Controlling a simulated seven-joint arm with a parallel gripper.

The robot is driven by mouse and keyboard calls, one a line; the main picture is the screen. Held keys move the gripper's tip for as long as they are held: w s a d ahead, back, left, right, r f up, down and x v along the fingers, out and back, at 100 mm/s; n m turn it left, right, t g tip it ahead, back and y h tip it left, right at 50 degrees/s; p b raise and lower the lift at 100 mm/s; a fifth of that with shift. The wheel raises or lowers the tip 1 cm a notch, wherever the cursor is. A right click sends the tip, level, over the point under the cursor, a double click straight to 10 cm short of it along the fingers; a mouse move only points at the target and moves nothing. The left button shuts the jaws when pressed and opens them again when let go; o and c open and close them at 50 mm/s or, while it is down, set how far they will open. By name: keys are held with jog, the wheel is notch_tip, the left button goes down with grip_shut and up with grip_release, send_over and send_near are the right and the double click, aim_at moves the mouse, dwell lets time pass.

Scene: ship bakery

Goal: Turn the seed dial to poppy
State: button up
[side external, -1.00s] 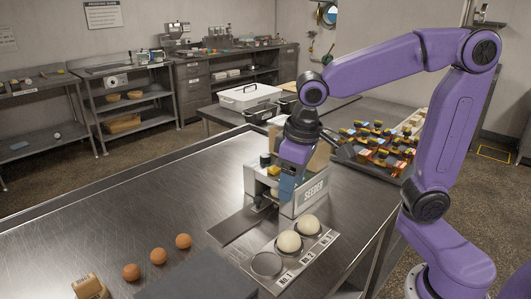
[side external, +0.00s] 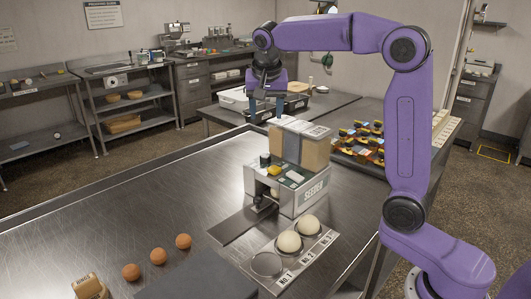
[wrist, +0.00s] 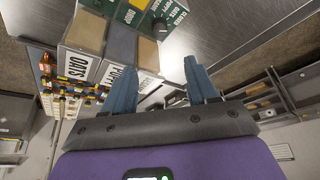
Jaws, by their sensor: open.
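The seeder (side external: 313,193) is a pale box on the steel table with a green top panel (side external: 291,177) and seed hoppers (side external: 304,145) behind it. In the wrist view the green panel (wrist: 135,14) carries printed words, with "POPPY" legible, and a dark dial knob (wrist: 160,29). I cannot tell where the knob points. Hopper labels reading OATS (wrist: 76,65) and POPPY (wrist: 118,74) show below it. My gripper (side external: 267,112) is open and empty, raised above and behind the hoppers, apart from the dial. Its fingers (wrist: 160,70) show in the wrist view.
Two pale dough balls (side external: 289,241) sit on a numbered strip (side external: 297,268) whose No. 1 ring is empty. Several brown balls (side external: 158,256) lie at the front left. A rack of small coloured items (side external: 365,145) stands behind right. The table's left middle is clear.

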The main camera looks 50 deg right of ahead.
aim_at(266, 155)
jog(key=x, duration=1.7)
jog(key=c, duration=1)
